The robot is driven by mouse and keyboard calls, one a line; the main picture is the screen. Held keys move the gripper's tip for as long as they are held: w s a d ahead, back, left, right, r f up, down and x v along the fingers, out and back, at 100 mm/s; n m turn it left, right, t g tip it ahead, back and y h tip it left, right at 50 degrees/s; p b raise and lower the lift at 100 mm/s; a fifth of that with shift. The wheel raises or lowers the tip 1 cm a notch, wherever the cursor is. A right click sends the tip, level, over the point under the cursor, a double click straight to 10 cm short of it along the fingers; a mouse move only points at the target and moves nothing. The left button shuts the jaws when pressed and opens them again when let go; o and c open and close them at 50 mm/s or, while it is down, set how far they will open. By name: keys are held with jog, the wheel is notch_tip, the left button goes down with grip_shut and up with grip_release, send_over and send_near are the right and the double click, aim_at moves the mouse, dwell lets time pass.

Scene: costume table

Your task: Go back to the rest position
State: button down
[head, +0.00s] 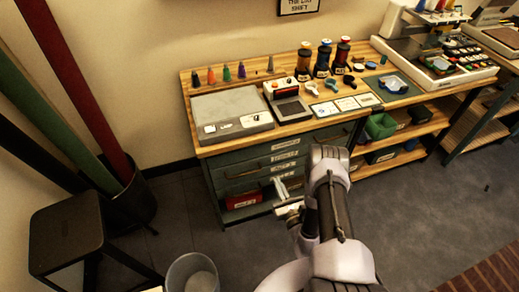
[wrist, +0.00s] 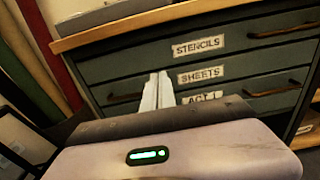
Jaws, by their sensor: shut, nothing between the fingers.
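My gripper (head: 284,198) is in front of the drawer cabinet, below the level of the tabletop, and holds nothing. In the wrist view its pale fingers (wrist: 157,92) are together in front of the drawers. The drawer cabinet (wrist: 222,59) has labels reading STENCILS, SHEETS and ACT. The drawers look shut. My arm covers part of the cabinet's right side and the floor in the head view.
The wooden table (head: 300,131) carries a grey flat device (head: 232,112), thread spools and small tools. A black stool (head: 66,238) and a bin (head: 192,274) stand at the left. A red box (head: 243,200) sits low in the cabinet.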

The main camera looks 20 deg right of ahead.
jog(key=w+a+r+n+y, duration=0.5)
jog(key=a+r+y, duration=0.2)
jog(key=r, duration=0.5)
jog(key=s+a+r+n+g+y, duration=0.3)
jog(key=a+r+n+g+y, duration=0.25)
jog(key=a+r+n, duration=0.35)
jog(key=s+a+r+n+g+y, duration=0.35)
jog(key=a+r+g+y, duration=0.2)
jog(key=r, duration=0.55)
jog(key=s+a+r+n+g+h, duration=0.25)
jog(key=s+n+g+h, duration=0.2)
jog(key=s, duration=0.35)
jog(key=s+a+r+n+g+h, duration=0.1)
jog(key=s+r+n+g+h, duration=0.25)
jog(key=s+n, duration=0.4)
jog(key=s+d+r+n+t+h, duration=0.1)
jog(key=s+d+r+t+h, duration=0.1)
jog(key=s+d+t+h, duration=0.1)
jog(key=s+d+r+n+t+h, duration=0.1)
jog(key=s+d+t+h, duration=0.2)
jog(key=d+h, duration=0.2)
jog(key=d, duration=0.3)
jog(key=shift+r+t, duration=0.35)
jog(key=shift+t, duration=0.05)
